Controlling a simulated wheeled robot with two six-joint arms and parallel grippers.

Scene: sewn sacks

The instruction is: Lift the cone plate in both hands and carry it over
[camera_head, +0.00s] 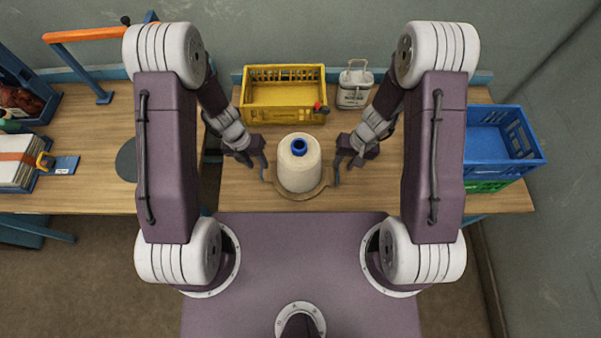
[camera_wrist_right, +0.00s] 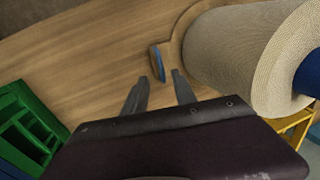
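A cream yarn cone (camera_head: 299,170) with a blue tube top stands upright on the cone plate (camera_head: 303,197), a thin wooden plate on the table. In the right wrist view the cone (camera_wrist_right: 235,55) is at upper right, and a blue upright handle (camera_wrist_right: 158,62) stands at the plate's edge. My left gripper (camera_head: 257,167) is open at the plate's left side. My right gripper (camera_head: 345,171) is open at the right side. In the right wrist view its fingers (camera_wrist_right: 161,92) are apart and empty, with the handle just beyond the tips. The left handle is hard to make out.
A yellow crate (camera_head: 283,97) stands behind the cone, with a whitish can (camera_head: 355,88) to its right. A blue crate (camera_head: 500,142) sits on a green one (camera_head: 487,186) at right. A second table (camera_head: 90,160) stands left, across a gap. Bare wood lies right of the plate.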

